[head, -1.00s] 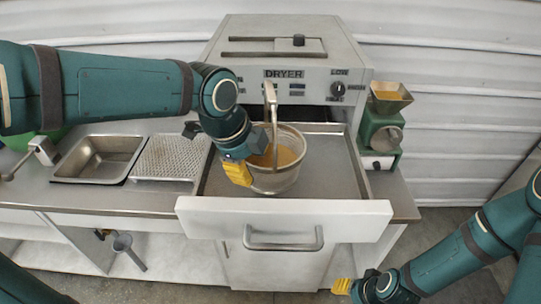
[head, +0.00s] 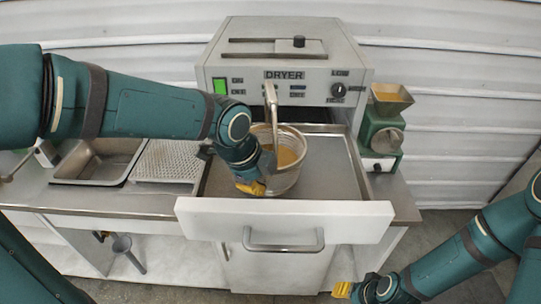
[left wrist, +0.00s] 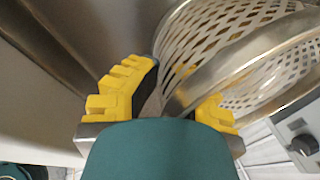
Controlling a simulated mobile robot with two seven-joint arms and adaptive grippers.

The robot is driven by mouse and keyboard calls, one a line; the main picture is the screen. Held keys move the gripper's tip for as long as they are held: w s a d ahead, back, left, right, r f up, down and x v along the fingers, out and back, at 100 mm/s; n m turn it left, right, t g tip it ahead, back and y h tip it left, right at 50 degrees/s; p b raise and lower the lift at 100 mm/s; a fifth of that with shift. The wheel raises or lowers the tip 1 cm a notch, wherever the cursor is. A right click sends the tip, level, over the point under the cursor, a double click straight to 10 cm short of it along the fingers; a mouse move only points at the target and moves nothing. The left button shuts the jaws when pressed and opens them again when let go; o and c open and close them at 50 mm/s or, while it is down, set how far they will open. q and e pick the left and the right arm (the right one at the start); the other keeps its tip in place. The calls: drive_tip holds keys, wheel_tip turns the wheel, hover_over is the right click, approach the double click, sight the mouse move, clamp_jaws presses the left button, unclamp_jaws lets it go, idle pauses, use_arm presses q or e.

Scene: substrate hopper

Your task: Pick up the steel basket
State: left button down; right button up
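The steel basket (head: 286,178) is a perforated round basket with a tall upright handle (head: 271,105) and orange-yellow contents (head: 287,157). It stands in the pulled-out dryer drawer (head: 330,170). My left gripper (head: 252,186) is at the basket's left side, low against its wall. In the left wrist view its yellow fingers (left wrist: 172,100) are spread apart, and the basket's steel rim (left wrist: 225,70) reaches down toward the gap between them. Whether they touch it I cannot tell. My right gripper (head: 342,289) is low at the bottom edge, away from the basket, with only a yellow tip clear.
The dryer (head: 290,60) stands behind the drawer. A green grinder-like machine (head: 383,130) with a hopper is at its right. A sink (head: 98,160) and a perforated drainboard (head: 168,160) lie to the left. The drawer's right half is empty.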

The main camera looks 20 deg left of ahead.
use_arm(q)
drive_tip(key=shift+w+r, duration=0.1)
drive_tip(key=shift+r, duration=0.05)
wheel_tip(320, 180, up, 10)
drive_tip(key=shift+f+p, duration=0.1)
drive_tip(key=shift+p, duration=0.55)
drive_tip(key=shift+d, duration=0.1)
